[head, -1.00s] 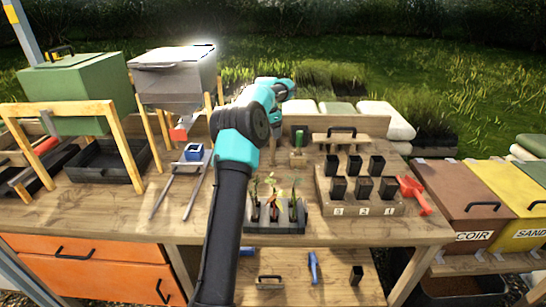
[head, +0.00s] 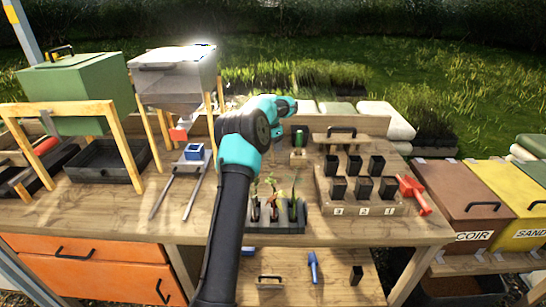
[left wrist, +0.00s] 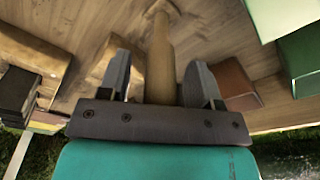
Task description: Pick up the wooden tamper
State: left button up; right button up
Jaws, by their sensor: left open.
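The wooden tamper (left wrist: 160,58) shows in the left wrist view as a pale round wooden handle, with a wider end at the top of the picture against the wooden bench. My left gripper (left wrist: 157,72) is open, with one dark finger on each side of the handle. Small gaps show between the fingers and the wood. The handle's near end is hidden behind the gripper's dark palm bar. In the head view my left arm reaches over the bench's middle and covers the tamper; its fingertips cannot be made out there. My right gripper is in neither view.
A wooden rack (head: 330,208) with several black pots and a red scoop (head: 413,193) are to the right. Metal rails (head: 182,184) and a grey hopper (head: 172,75) are left.

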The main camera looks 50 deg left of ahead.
pick_arm(q)
jog(key=shift+f, duration=0.2)
dwell(0.3)
grip_shut()
dwell(0.3)
jog(key=shift+r, duration=0.1)
jog(key=shift+r, duration=1.7)
jog(key=s+d+r, duration=0.1)
jog(key=s+d, duration=0.9)
jog(key=d, duration=0.2)
jog(key=shift+s+r, duration=0.2)
jog(key=shift+s, duration=0.1)
